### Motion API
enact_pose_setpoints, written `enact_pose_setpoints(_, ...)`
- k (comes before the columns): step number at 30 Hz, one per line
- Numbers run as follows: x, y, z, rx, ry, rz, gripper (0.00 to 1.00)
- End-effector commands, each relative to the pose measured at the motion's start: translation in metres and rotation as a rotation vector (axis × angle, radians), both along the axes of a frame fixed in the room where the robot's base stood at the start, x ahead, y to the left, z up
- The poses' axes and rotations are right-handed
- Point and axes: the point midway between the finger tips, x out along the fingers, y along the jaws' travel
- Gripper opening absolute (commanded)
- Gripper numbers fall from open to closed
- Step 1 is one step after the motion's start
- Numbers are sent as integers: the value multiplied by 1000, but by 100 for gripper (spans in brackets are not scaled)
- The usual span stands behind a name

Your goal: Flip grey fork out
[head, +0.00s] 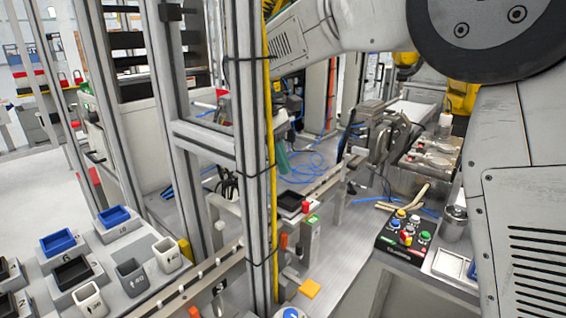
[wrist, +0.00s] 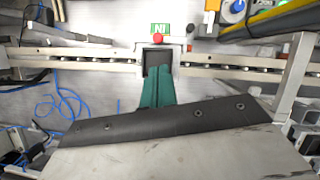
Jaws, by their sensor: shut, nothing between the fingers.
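My gripper (wrist: 161,68) shows in the wrist view as two teal fingers, shut together and empty. Their tips lie over the near edge of a small black tray (wrist: 151,60) on a conveyor rail; I cannot tell the height between them. In the head view a teal part of my gripper (head: 283,160) shows behind the metal post, above and behind the black tray (head: 290,201). I cannot pick out a grey fork with certainty in either view.
A red button (wrist: 158,39) and a green IN label (wrist: 160,28) sit just beyond the tray. The conveyor rail (wrist: 95,65) runs across. A metal post (head: 253,130) with a yellow cable stands close in the head view. A button panel (head: 405,238) is at right.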

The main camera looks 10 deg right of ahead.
Motion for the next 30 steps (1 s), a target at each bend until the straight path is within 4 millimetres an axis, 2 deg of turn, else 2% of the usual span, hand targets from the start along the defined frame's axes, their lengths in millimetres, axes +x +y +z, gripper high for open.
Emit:
enact_pose_setpoints(6, -8, -13, -39, -2, 2, 0, 0)
enact_pose_setpoints(12, -12, -21, -60, -1, 0, 0, 0)
enact_pose_setpoints(26, -14, -23, -66, 0, 0, 0, 0)
enact_pose_setpoints(30, -23, -33, -65, 0, -2, -1, 0)
